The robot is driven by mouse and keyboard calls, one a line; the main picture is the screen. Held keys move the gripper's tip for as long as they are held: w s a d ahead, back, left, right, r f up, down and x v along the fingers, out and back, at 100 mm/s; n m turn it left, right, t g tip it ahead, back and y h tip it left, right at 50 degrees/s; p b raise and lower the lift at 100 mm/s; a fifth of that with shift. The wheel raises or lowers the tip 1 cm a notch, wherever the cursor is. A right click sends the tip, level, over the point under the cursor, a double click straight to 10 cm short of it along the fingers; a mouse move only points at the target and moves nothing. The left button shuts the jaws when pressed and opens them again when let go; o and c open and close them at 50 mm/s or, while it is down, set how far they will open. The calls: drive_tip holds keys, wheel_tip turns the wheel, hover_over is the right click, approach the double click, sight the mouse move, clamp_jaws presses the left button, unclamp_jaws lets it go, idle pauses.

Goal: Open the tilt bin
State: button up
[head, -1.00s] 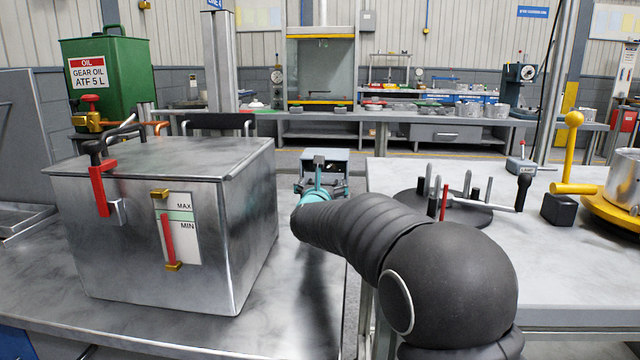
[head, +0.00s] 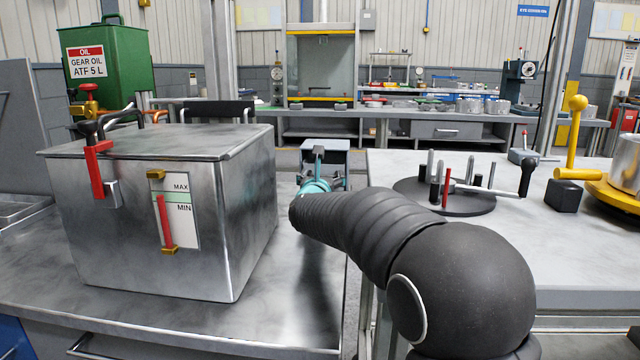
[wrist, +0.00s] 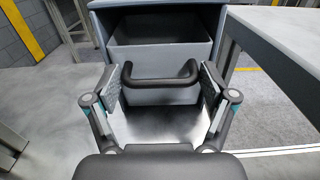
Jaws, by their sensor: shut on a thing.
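The tilt bin is a grey-blue housing (wrist: 98,14) with a grey bin front (wrist: 160,97); it also shows beyond the metal bench in the head view (head: 338,146). The bin leans out from its housing, and part of its inside shows above the front in the wrist view. A black bar handle (wrist: 162,80) crosses the front. My gripper (wrist: 162,88) is shut on this handle, with one finger pad at each end of it. In the head view my gripper (head: 318,170) is small and partly hidden by my wrist.
A metal tank (head: 160,225) with a level gauge stands on the bench (head: 230,325) left of my arm. A second bench (head: 590,250) on the right holds a dark round pin fixture (head: 405,193) and a yellow lever (head: 577,130). Floor shows between the benches.

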drive_tip(key=shift+f, duration=0.25)
drive_tip(key=o, duration=1.5)
drive_tip(key=shift+r, duration=0.1)
drive_tip(key=s, duration=1.1)
drive_tip(key=shift+s+a, duration=0.2)
drive_tip(key=shift+s, duration=0.35)
